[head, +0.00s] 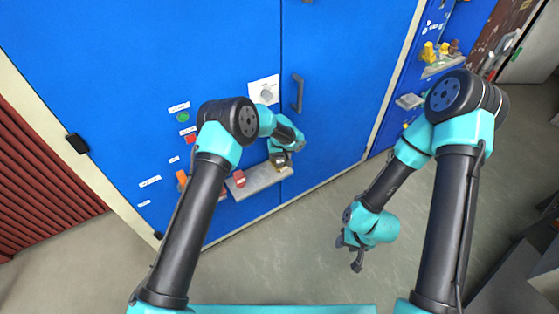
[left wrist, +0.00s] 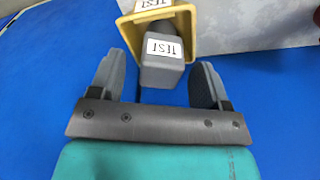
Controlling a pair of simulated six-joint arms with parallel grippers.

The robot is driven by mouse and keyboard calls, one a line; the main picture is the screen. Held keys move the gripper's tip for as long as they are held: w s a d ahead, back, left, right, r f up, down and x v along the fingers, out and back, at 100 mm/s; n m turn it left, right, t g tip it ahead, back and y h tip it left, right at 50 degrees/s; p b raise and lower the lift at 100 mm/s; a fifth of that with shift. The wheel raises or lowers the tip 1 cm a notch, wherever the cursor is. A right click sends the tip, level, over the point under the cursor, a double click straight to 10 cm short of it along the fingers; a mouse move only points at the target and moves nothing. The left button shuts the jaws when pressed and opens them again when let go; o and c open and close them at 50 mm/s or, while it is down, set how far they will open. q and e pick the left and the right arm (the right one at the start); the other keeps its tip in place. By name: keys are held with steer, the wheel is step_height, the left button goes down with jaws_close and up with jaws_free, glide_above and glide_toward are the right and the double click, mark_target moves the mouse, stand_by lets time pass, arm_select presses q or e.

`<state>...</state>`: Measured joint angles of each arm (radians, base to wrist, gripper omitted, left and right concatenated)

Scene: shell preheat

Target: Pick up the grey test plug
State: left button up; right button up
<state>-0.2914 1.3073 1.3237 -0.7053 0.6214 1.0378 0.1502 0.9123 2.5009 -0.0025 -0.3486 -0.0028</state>
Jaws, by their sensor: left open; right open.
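The grey test plug (left wrist: 164,77) has a white TEST label and shows upside down in the left wrist view. Its far part sits in a yellow holder (left wrist: 196,28), which also carries a TEST label. My left gripper (left wrist: 162,88) is open, with one finger on each side of the plug and a gap visible on both sides. In the head view my left gripper (head: 281,158) is at the shelf on the blue cabinet and mostly hides the plug. My right gripper (head: 353,250) is open and empty above the floor, away from the cabinet.
The grey shelf (head: 256,181) juts out from the blue cabinet (head: 130,60) and bears a red block (head: 239,179). A rotary switch (head: 266,94) and a dark door handle (head: 298,93) are above. A second shelf with yellow pieces (head: 428,52) is at upper right.

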arm_select(q)
step_height(320, 180, down, 2)
steer(key=shift+w+f, duration=0.1)
steer(key=shift+w, duration=0.05)
stand_by(0.4)
steer(key=c, duration=1.1)
steer(key=shift+r, duration=1.6)
steer(key=shift+s+r, duration=0.25)
steer(key=s+r, duration=0.1)
steer(key=s, duration=1.4)
steer(key=shift+s+r, duration=0.2)
steer(key=shift+s, duration=0.1)
